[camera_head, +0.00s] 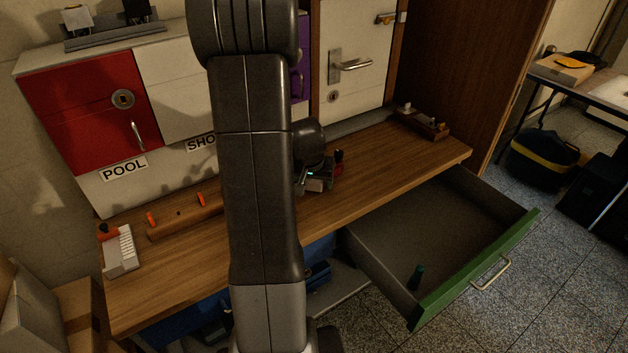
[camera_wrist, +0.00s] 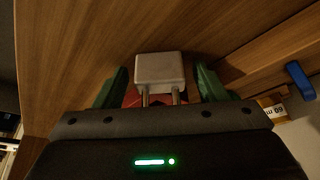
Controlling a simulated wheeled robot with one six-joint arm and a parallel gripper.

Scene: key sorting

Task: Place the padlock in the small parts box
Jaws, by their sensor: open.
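The padlock (camera_wrist: 160,70) has a pale grey body and two metal shackle legs in the wrist view. It lies between the two green fingertips of my gripper (camera_wrist: 162,82), with a visible gap on each side. My gripper is open. In the head view my gripper (camera_head: 322,180) is low over the middle of the wooden bench, partly hidden by my arm. Something red shows under the padlock in the wrist view. A wooden box (camera_head: 424,126) holding small things stands at the bench's back right; I cannot tell whether it is the small parts box.
An open green-fronted drawer (camera_head: 470,275) juts out at the right, with a dark green object (camera_head: 416,277) inside. A wooden rack (camera_head: 185,217) and a white slotted block (camera_head: 121,252) stand on the bench's left.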

